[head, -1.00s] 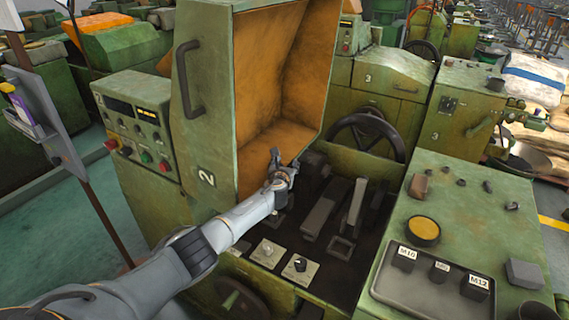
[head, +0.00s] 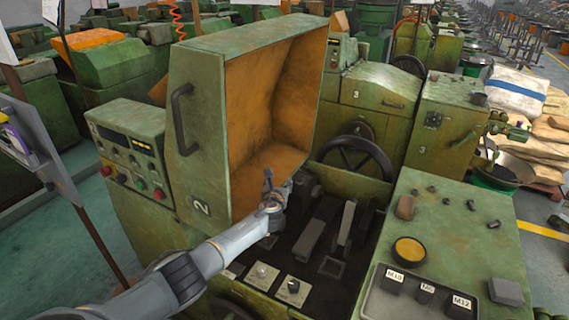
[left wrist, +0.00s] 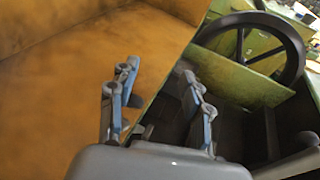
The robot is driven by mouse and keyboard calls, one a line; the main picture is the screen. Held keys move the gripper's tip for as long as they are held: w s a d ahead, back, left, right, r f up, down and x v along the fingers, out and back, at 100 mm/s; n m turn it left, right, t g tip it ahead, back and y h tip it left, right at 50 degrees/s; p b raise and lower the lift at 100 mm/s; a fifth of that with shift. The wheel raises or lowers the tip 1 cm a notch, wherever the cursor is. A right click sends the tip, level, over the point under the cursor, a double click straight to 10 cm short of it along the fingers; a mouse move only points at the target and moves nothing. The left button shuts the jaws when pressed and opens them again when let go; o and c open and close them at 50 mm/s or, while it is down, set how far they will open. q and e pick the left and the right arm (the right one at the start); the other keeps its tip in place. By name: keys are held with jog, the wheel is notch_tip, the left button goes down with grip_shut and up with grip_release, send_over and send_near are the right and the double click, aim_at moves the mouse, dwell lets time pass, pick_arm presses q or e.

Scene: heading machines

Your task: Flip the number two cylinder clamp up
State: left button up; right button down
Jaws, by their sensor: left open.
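The machine marked 2 (head: 201,207) stands in the middle of the head view. Its green hood (head: 195,95) is raised, its orange inside (head: 290,95) facing right. Two grey levers (head: 312,232) slant up from the dark recess right of the hood; I cannot tell which part is the cylinder clamp. My left gripper (head: 278,184) is open and empty at the hood's lower inside edge, left of the levers. In the left wrist view, its spread fingers (left wrist: 158,75) show the orange surface at left and the dark recess at right. My right gripper is not in view.
A black handwheel (head: 352,165) sits behind the levers. A button panel (head: 135,155) is left of the hood. A sign stand (head: 35,150) is at far left.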

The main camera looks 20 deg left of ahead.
pick_arm(q)
jog(key=s+d+r+p, duration=0.4)
jog(key=r, duration=0.5)
jog(key=shift+r, duration=0.35)
dwell(0.7)
jog(key=shift+s, duration=0.1)
jog(key=v, duration=1.2)
jog(key=shift+c, duration=0.4)
